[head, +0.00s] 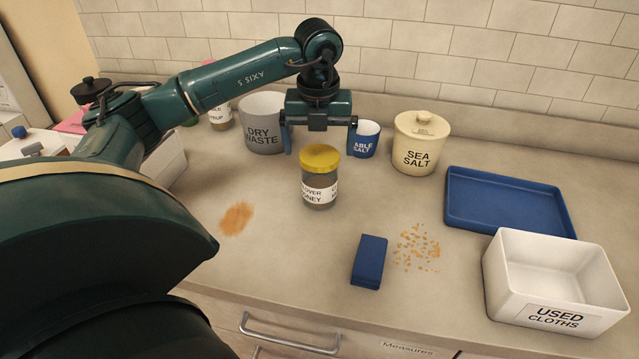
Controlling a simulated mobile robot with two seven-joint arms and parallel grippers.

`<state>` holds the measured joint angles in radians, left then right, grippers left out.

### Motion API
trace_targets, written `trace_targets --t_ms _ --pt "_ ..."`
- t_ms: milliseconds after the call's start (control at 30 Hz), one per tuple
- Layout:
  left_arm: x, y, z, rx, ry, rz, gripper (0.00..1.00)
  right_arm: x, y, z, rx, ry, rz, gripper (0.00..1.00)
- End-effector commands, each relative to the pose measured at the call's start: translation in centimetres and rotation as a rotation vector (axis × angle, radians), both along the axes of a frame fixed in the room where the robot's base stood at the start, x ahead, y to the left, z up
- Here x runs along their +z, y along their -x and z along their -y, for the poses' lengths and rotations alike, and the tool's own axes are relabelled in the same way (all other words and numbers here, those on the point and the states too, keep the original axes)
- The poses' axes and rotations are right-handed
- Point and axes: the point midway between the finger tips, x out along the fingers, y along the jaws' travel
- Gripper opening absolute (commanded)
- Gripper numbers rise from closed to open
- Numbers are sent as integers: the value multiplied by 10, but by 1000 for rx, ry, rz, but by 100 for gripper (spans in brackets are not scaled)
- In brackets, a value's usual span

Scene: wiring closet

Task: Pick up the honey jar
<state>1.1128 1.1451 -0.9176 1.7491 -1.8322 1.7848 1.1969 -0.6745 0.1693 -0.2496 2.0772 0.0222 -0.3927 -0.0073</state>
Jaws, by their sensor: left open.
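The honey jar (320,178) stands upright on the counter near the middle of the head view. It has a yellow lid and a white label on which "HONEY" can be read. My left gripper (319,146) points down just above and behind the jar in the picture. Its two blue-grey fingers are spread wide, one to each side of the lid. I see nothing held between them, and I cannot tell whether a finger touches the jar. My right gripper is not in view.
Behind stand a grey "DRY WASTE" bin (263,122), a blue salt cup (367,138) and a cream "SEA SALT" pot (421,142). A blue tray (508,199) and white "USED CLOTHS" box (552,278) are right. A blue block (369,261) lies in front, beside crumbs (416,248).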

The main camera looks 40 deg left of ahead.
Motion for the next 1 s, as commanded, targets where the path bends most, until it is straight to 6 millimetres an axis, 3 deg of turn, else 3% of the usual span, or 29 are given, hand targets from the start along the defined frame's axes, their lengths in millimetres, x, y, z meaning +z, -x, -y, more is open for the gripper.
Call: trace_targets --t_ms 200,500,1000 --pt "-30 -3 -2 1 1 -3 97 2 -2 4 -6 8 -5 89" --pt "-34 -4 -2 1 0 0 97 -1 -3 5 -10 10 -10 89" --pt "-34 -4 -2 1 0 0 56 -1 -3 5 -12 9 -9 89"
